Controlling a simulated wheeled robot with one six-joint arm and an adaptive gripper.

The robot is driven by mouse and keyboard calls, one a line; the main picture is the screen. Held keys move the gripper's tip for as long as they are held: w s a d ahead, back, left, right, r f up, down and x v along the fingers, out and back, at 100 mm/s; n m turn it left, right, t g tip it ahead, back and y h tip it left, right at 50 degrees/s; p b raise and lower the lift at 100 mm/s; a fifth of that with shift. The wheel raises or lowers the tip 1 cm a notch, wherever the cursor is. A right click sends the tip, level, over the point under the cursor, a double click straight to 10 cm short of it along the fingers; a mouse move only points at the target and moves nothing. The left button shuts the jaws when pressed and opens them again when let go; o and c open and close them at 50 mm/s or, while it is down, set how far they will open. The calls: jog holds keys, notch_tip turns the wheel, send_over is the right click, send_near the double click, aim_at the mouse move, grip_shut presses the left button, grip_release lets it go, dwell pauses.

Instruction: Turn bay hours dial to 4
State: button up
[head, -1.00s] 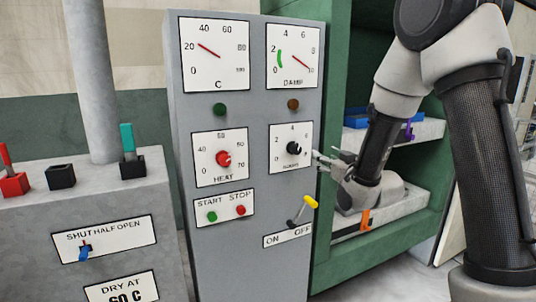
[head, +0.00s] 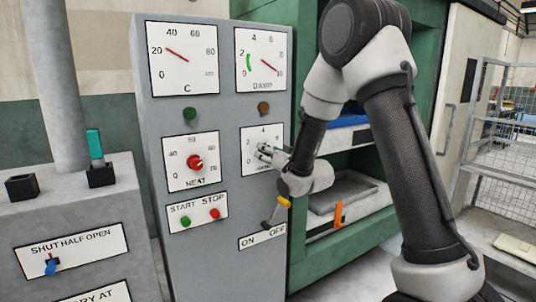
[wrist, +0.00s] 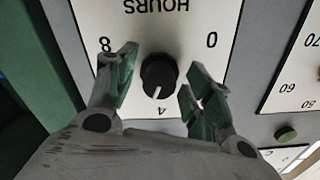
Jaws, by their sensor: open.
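The bay hours dial is a black knob (wrist: 158,72) on a white plate (wrist: 205,12) lettered HOURS, seen upside down in the wrist view. Its white pointer line aims down close to the 4, perhaps slightly to the 8 side. My gripper (wrist: 161,77) is open, with one finger each side of the knob and small gaps seen at both sides. In the head view my gripper (head: 266,153) covers the knob, and the plate (head: 248,133) shows around it.
A green press (head: 310,240) with shelves stands at the right.

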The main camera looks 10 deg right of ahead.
jog(key=shift+w+a, duration=0.1)
jog(key=shift+w, duration=0.15)
jog(key=shift+c, duration=0.4)
jog(key=c, duration=1)
jog(key=shift+f+n, duration=0.15)
jog(key=shift+n, duration=2.15)
